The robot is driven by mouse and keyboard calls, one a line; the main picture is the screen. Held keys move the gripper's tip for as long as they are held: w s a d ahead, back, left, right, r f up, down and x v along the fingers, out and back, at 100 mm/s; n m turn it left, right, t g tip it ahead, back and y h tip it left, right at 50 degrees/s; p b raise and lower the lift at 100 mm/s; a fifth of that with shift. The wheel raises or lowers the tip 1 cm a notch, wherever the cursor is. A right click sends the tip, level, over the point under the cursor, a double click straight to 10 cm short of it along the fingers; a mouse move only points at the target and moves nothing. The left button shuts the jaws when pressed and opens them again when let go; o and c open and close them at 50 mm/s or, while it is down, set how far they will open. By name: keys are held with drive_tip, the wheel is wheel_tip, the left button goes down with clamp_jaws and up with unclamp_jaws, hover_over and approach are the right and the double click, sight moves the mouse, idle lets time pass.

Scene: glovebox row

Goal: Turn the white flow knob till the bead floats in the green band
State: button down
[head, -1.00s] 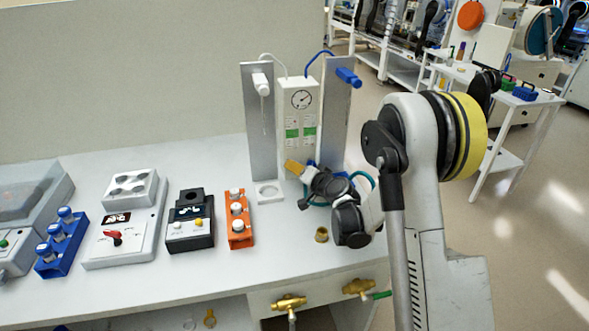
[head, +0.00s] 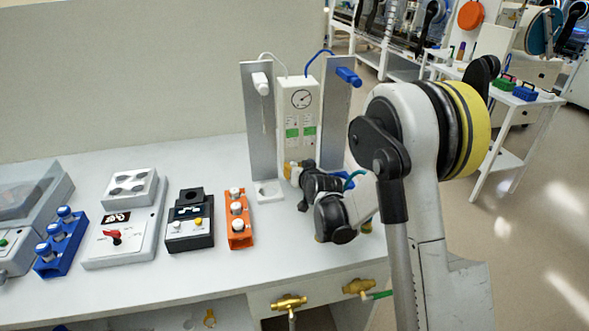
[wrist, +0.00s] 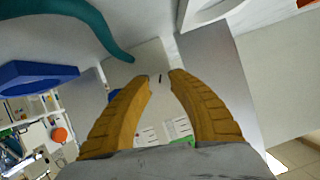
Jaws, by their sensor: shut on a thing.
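The white flow panel (head: 298,112) stands upright at the back of the bench, with a round dial gauge (head: 301,98) and two tube scales below it, each crossed by a green band (head: 292,133). The bead is too small to make out. My gripper (head: 290,170) is at the panel's lower front, its fingers partly hidden by the wrist. In the wrist view, the two ochre fingers (wrist: 160,76) are closed in on the white flow knob (wrist: 158,86), which shows a short dark mark. Most of the knob is hidden. The scales and green band appear beyond the fingers there.
Metal uprights flank the panel, with a white fitting (head: 261,82) at left and a blue one (head: 348,76) at right. An orange rack (head: 239,219) and black device (head: 190,221) stand left. The front middle of the bench is clear.

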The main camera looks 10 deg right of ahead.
drive_tip(key=n+h+b, duration=0.1)
drive_tip(key=n+h, duration=0.2)
drive_tip(key=n, duration=0.1)
drive_tip(key=shift+a+f+b, duration=0.1)
drive_tip(key=shift+b, duration=0.25)
drive_tip(key=n+h+b, duration=0.1)
drive_tip(key=n+h, duration=0.1)
drive_tip(key=n, duration=0.1)
drive_tip(key=shift+t+b, duration=0.3)
drive_tip(key=shift+n, duration=0.3)
drive_tip(key=c, duration=1.2)
unclamp_jaws()
drive_tip(key=shift+o, duration=0.2)
drive_tip(key=v, duration=1.2)
